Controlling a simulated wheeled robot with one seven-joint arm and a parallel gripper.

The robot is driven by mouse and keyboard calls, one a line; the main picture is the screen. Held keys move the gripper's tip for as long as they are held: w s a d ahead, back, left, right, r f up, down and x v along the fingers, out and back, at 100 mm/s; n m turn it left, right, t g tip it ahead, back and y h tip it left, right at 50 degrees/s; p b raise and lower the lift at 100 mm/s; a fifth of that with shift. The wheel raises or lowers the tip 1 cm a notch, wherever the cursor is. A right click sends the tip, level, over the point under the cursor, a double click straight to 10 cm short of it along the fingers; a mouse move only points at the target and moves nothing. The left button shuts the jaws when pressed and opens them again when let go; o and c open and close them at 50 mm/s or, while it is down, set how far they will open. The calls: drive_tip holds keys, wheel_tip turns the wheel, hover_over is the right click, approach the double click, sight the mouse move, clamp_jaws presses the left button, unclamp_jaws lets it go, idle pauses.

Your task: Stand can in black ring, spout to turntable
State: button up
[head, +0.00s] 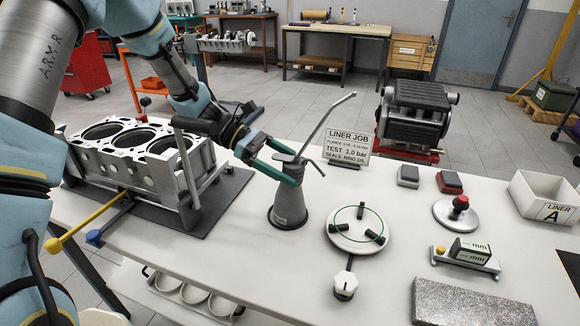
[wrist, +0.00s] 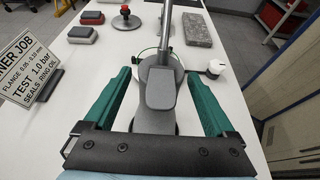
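The grey can (head: 288,208) stands upright on the white bench, left of the turntable (head: 340,238). Its long spout (head: 328,122) rises up and right in the head view; in the wrist view the spout (wrist: 166,25) runs away over the turntable (wrist: 148,75). A thin dark edge shows around the can's foot; I cannot tell if this is the black ring or shadow. My gripper (head: 281,162) is around the can's upper part. In the wrist view its green fingers (wrist: 158,88) are apart, with gaps to the can top (wrist: 160,88) on both sides.
An engine block (head: 140,160) on a dark mat stands left of the can. A sign (head: 348,148) stands close behind the can and turntable. A white knob (head: 345,285) is in front of the turntable. A gauge (head: 466,256) and grey slab (head: 470,304) lie to the right.

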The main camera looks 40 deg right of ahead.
drive_tip(key=b+v, duration=0.3)
drive_tip(key=v, duration=0.9)
idle(0.4)
